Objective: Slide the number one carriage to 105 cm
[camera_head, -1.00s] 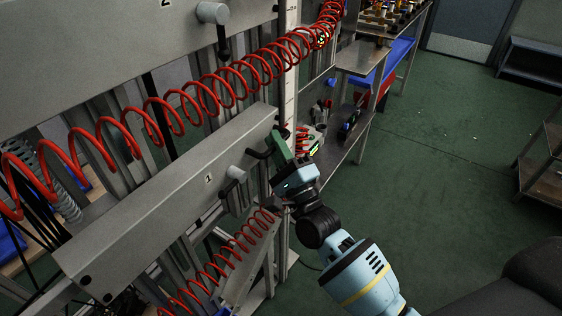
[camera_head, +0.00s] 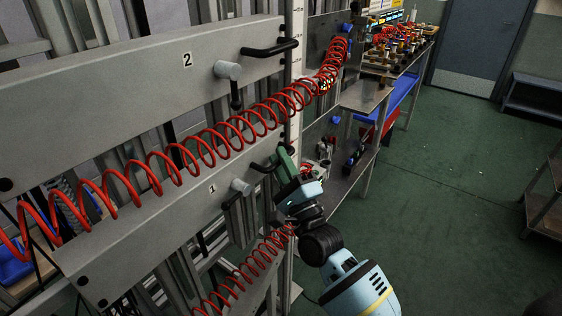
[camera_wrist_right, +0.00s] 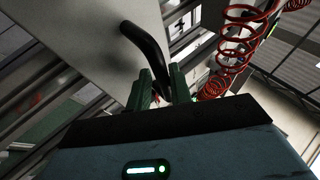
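The number one carriage (camera_head: 150,232) is a long grey beam marked "1", with a round knob (camera_head: 240,187) and a black handle (camera_head: 262,167) at its right end. My right gripper (camera_head: 284,160) has its green fingers at this handle. In the right wrist view the black handle (camera_wrist_right: 143,45) runs down between the two green fingers (camera_wrist_right: 161,90), which appear closed on it. A pale vertical scale (camera_head: 297,50) stands behind the right ends of the carriages; its figures are too small to read. My left gripper is out of view.
The number two carriage (camera_head: 120,85), with its own black handle (camera_head: 270,47), lies above. A red coiled hose (camera_head: 175,165) hangs across the front between the carriages. A metal workbench (camera_head: 365,97) stands beyond.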

